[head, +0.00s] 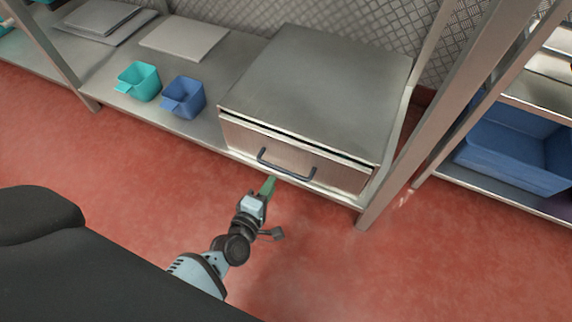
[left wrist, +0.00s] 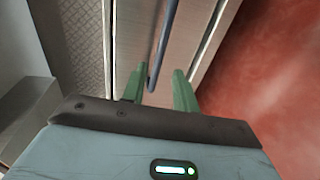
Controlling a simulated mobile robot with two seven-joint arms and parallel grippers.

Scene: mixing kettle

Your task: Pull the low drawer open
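The low drawer (head: 240,139) is in a steel cabinet on the bottom shelf, its front facing me. A thin dark gap shows along its top edge. Its dark blue bar handle (head: 286,170) runs across the front; in the left wrist view the handle (left wrist: 165,45) reaches down between my finger lines. My left gripper (head: 269,186) has green fingers and is just in front of and below the handle's left part. In the left wrist view the gripper (left wrist: 159,92) is open, fingers apart. I cannot tell whether either finger touches the handle. My right gripper is not in view.
A teal scoop (head: 139,82) and a blue scoop (head: 184,98) stand on the shelf left of the cabinet. Flat grey sheets (head: 184,38) lie behind them. A rack post (head: 400,170) stands right of the drawer. A blue crate (head: 510,160) is further right. The red floor before the drawer is clear.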

